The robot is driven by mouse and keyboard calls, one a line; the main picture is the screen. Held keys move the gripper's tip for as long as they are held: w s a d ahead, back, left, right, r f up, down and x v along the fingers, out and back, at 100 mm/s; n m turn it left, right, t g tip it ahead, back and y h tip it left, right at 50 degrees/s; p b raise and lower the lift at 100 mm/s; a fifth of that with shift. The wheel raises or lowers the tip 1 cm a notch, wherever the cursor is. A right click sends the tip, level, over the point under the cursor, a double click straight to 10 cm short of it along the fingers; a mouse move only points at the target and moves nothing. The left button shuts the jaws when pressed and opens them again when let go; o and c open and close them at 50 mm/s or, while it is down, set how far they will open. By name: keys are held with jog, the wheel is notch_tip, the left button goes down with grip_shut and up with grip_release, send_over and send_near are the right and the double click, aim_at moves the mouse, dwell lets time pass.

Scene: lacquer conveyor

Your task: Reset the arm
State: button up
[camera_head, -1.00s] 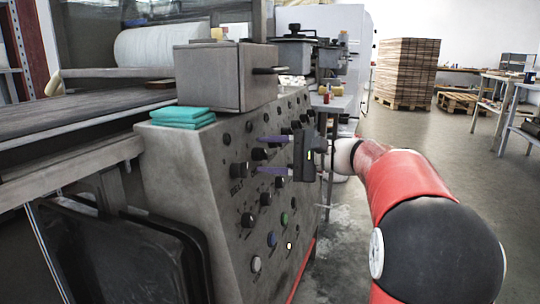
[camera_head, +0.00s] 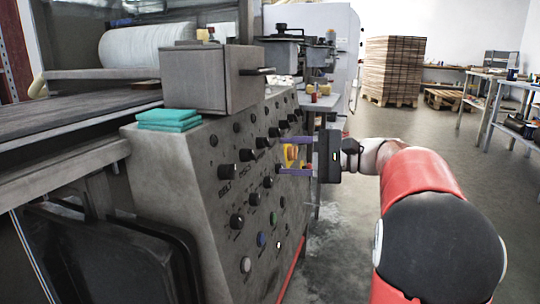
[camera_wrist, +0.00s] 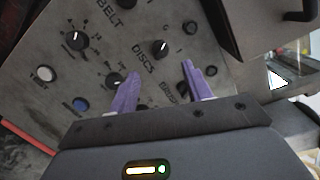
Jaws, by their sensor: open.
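My gripper (camera_head: 296,156) is open and empty, at the end of my red and black arm. In the head view its two purple fingers point left toward the right part of the control panel (camera_head: 209,217). In the wrist view the gripper (camera_wrist: 160,88) shows its two fingers apart, with the panel's knobs and lettering beyond them. No object lies between the fingers. I cannot tell the exact gap between fingertips and panel.
The panel carries several black knobs, a blue button (camera_head: 261,239) and a green one. A yellow part (camera_head: 290,153) shows behind the fingers. A grey box (camera_head: 205,80) and teal cloths (camera_head: 169,118) sit on top. Pallet stacks (camera_head: 392,70) stand far back; the floor at right is open.

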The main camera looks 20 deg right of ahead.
jog(key=shift+a, duration=0.1)
jog(key=s+a+f+n+g+h+p, duration=0.25)
jog(key=s+a+h, duration=0.2)
jog(key=s, duration=0.25)
jog(key=s+a+f+n+g+h+p, duration=0.1)
jog(key=s+a+f+h+p, duration=0.2)
jog(key=s+a, duration=0.35)
jog(key=s+d+f+n+h+p, duration=0.1)
jog(key=s+d+f+n+h, duration=0.1)
jog(key=s, duration=0.4)
jog(key=s+d+f+n+t+h+p, duration=0.1)
jog(key=s+d+f+n+h+p, duration=0.1)
jog(key=s+f+n+h, duration=0.2)
jog(key=shift+s+f+h, duration=0.15)
jog(key=shift+s+h, duration=0.7)
jog(key=shift+s, duration=0.15)
